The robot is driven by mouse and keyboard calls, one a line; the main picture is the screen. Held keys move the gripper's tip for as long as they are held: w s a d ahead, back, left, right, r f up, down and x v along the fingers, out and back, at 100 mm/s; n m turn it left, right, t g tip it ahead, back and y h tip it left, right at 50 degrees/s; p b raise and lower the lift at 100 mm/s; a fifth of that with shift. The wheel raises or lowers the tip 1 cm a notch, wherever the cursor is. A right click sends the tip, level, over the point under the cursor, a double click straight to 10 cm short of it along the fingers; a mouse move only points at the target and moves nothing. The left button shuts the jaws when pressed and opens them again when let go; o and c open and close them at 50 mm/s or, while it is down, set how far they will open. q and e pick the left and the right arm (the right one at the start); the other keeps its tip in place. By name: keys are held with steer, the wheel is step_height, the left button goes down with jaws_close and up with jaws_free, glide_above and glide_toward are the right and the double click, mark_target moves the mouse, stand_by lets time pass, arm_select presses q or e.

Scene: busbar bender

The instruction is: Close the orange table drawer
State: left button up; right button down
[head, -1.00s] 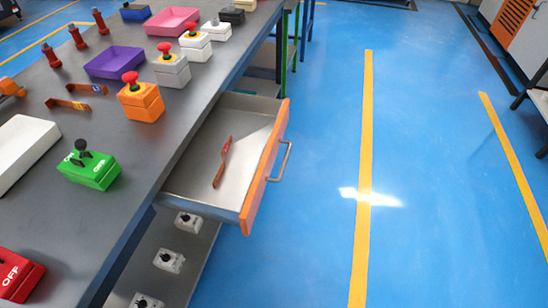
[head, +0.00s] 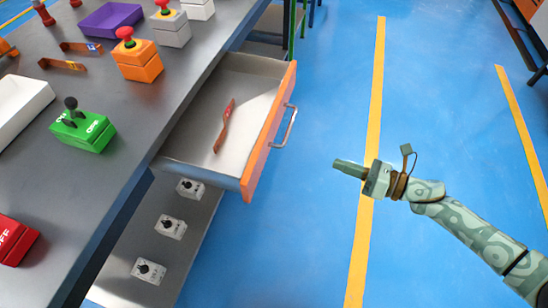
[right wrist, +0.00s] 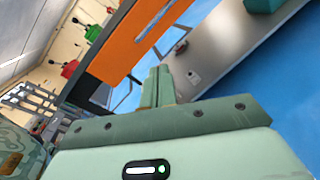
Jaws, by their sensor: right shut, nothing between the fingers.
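The orange-fronted table drawer (head: 258,160) is pulled out from the grey workbench, with a metal bar handle (head: 286,126) on its front. A copper-coloured bent strip (head: 225,127) lies inside it. My right gripper (head: 337,164) is shut and empty, to the right of the drawer front and apart from the handle, over the blue floor. In the right wrist view the shut fingers (right wrist: 160,72) point toward the orange drawer front (right wrist: 128,42). My left gripper is in neither view now.
The bench top (head: 105,185) bears a green switch box (head: 82,128), an orange button box (head: 137,60), a purple tray (head: 110,19) and a red box (head: 14,240). Small white switch units (head: 149,270) sit on a lower shelf. The blue floor right of the drawer is clear.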

steer(key=s+a+r+n+g+y, duration=0.2)
steer(key=s+a+n, duration=0.15)
steer(key=n, duration=0.45)
glide_toward(263, 157)
steer(key=shift+g, duration=0.3)
steer(key=x, duration=0.7)
steer(key=shift+w+d+b, duration=0.15)
steer(key=shift+b, duration=0.2)
